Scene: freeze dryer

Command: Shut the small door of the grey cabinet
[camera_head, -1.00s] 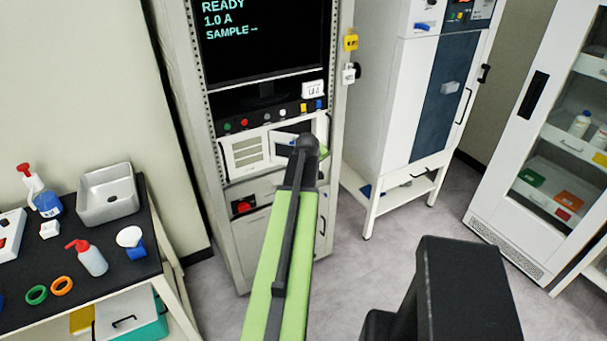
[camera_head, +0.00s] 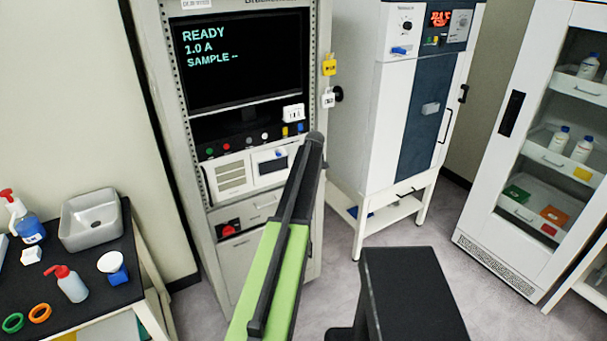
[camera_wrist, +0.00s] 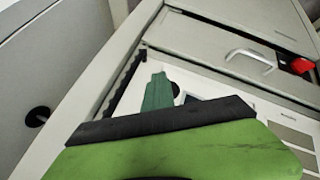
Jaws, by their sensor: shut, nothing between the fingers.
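The grey cabinet (camera_head: 217,246) is the tall rack with the READY screen. Its small door (camera_head: 264,180), a white panel with a dark window, is right of a vent grille and looks about flush with the front. My arm covers its right side, so a slight gap cannot be ruled out. My gripper (camera_wrist: 157,92) shows in the wrist view, its green fingers together and empty, in front of the white unit's face near the rack's edge. In the head view my arm hides the fingers.
Below the unit are a drawer with a pale handle (camera_wrist: 250,58) and a red switch (camera_wrist: 302,65). A white and blue cabinet (camera_head: 395,130) stands to the right. A black bench (camera_head: 75,265) with bottles and a grey basin is at left.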

